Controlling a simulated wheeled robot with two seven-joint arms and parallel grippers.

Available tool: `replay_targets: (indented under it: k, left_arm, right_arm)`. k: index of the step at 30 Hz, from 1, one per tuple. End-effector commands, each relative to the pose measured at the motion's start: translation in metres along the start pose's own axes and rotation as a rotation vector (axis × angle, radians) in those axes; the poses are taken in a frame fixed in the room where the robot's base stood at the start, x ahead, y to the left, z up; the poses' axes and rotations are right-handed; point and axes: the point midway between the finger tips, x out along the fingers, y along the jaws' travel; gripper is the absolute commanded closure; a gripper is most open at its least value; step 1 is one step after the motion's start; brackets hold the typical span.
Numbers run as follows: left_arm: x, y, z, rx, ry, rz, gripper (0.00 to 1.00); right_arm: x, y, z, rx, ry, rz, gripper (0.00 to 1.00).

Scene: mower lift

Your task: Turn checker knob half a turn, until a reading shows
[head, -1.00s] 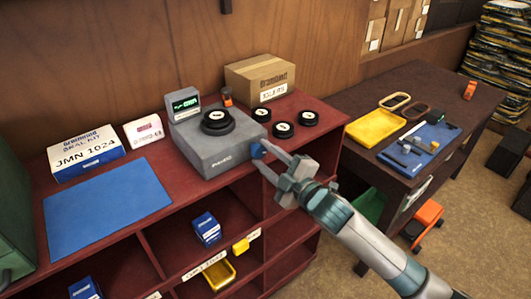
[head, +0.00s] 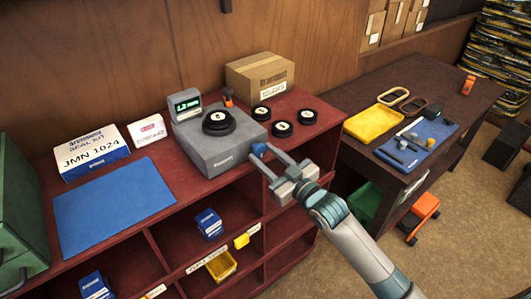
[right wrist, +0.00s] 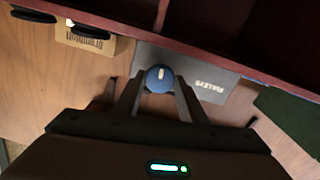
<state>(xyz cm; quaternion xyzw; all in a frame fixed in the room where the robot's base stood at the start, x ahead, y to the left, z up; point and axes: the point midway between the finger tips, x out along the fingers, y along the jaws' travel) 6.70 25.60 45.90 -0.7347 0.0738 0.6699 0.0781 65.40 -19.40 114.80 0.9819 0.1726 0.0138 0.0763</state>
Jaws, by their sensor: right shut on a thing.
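The grey checker (head: 225,152) stands on the dark red shelf unit, with a black seal on its round black seat (head: 218,122). Its small display (head: 186,106) is lit and shows green digits, seemingly "1.2" with a unit. The blue checker knob (head: 258,149) is on the checker's right side. My right gripper (head: 265,158) is shut on the knob, one finger on each side. In the right wrist view, the knob (right wrist: 160,79) sits between the fingertips, its white mark roughly in line with the fingers. My left gripper is not in view.
Black rings (head: 282,129) lie right of the checker, before a cardboard box (head: 259,78). A blue mat (head: 113,203) and a seal-kit box (head: 92,154) are at left. The side table holds a yellow tray (head: 373,125) and tools on a blue mat.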

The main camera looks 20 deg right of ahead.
Motion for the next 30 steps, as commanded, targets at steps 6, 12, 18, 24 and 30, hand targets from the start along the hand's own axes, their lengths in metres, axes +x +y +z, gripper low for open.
replay_targets:
  k: [6,12,18,24,30]
  left_arm:
    - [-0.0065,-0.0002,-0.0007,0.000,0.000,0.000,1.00]
    - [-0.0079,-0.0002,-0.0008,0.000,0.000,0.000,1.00]
    - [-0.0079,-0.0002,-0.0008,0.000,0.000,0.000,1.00]
    - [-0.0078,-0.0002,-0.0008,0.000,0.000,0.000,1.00]
    - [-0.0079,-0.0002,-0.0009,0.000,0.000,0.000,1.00]
  right_arm:
    - [-0.0001,-0.0001,0.0008,0.111,-0.004,0.000,0.85]
    - [-0.0001,-0.0005,0.0015,0.155,-0.004,-0.001,0.85]
    - [-0.0002,-0.0006,0.0019,0.162,-0.004,-0.001,0.85]
    - [-0.0002,-0.0007,0.0021,0.160,-0.004,-0.001,0.85]
    - [-0.0001,-0.0005,0.0014,0.159,-0.003,-0.001,0.44]
